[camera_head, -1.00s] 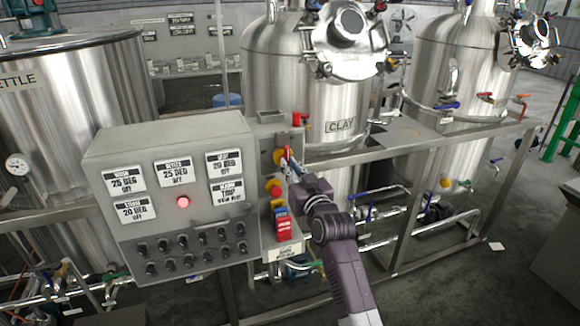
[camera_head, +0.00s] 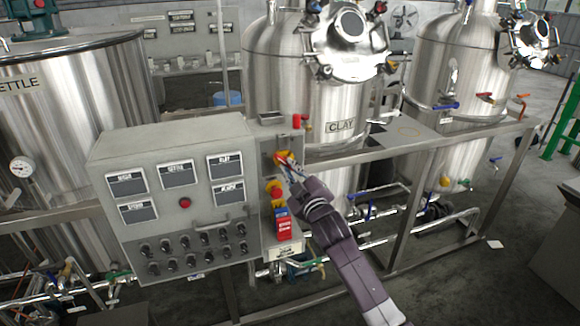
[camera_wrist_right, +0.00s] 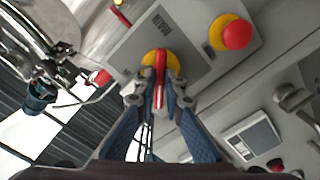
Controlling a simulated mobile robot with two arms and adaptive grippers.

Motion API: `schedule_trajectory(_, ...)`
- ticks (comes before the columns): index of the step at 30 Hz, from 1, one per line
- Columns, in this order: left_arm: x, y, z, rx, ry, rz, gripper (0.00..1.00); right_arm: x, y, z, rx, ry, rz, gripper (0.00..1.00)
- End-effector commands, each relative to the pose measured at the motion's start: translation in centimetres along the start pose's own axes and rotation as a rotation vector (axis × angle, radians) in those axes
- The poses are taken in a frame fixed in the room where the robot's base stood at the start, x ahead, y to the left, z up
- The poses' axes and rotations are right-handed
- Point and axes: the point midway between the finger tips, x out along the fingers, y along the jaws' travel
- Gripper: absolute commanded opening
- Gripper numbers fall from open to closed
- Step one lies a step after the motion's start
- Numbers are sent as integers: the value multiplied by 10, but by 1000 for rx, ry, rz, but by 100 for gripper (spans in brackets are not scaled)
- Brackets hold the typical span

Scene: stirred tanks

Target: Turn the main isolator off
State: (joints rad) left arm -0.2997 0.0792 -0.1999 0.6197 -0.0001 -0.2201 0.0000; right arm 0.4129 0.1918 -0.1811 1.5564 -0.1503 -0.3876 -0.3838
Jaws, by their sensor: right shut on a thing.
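The main isolator is a red handle on a yellow disc (camera_head: 281,157) on the side face of the grey control box (camera_head: 170,137). It also shows in the right wrist view, where the red handle (camera_wrist_right: 160,77) stands between my fingers. My right gripper (camera_wrist_right: 160,99) is shut on this handle. In the head view my right gripper (camera_head: 291,168) partly hides the isolator. The display panels on the box front are blank, showing only their names, and the red lamp (camera_head: 185,202) is dim. My left gripper is not in view.
A red emergency button (camera_head: 275,192) on yellow sits just below the isolator, with a blue and red switch (camera_head: 283,225) under it. Several knobs line the box's lower front. Steel tanks, a frame rail (camera_head: 420,150) and pipes stand behind and to the right.

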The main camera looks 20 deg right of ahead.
Motion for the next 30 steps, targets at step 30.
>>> schedule_trajectory(30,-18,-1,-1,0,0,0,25,0,-2,1,-775,-1,-1,0)
